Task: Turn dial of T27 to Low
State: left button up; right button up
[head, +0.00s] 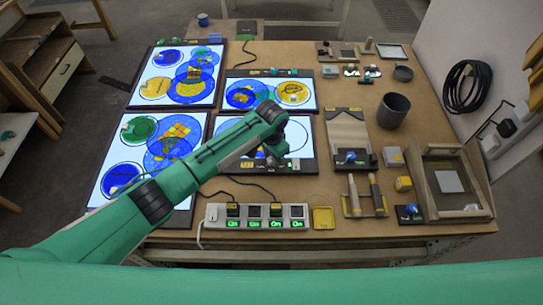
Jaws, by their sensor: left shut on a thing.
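My left arm reaches in from the left, and its gripper (271,156) points down at the front control strip of a lit panel (298,137) in the middle of the table. The gripper is shut on a small dial on that strip; the dial itself is mostly hidden behind the fingers. A small blue part (259,155) shows just left of the fingers. I cannot read a T27 label or the dial's setting. My right gripper is not in view.
Lit panels with coloured discs (180,77) fill the table's left side. A power strip (256,217) with several green-lit switches lies at the front. A grey cup (393,111), a brown sheet holder (348,131) and a framed tray (487,180) stand to the right.

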pick_arm(q)
jog(key=shift+r+m+p, duration=0.1)
jog(key=shift+m+p, duration=0.25)
jog(key=shift+m, duration=0.85)
jog(key=m, duration=0.2)
jog(key=shift+m+p, duration=0.3)
jog(key=m, duration=0.3)
jog(key=shift+m, duration=0.3)
jog(key=m, duration=0.2)
jog(key=shift+m, duration=0.4)
jog(key=m, duration=0.3)
jog(key=shift+m, duration=0.3)
jog(key=m+b, duration=0.1)
jog(key=m, duration=0.2)
jog(key=shift+m, duration=0.3)
jog(key=m+b, duration=0.2)
jog(key=m, duration=0.3)
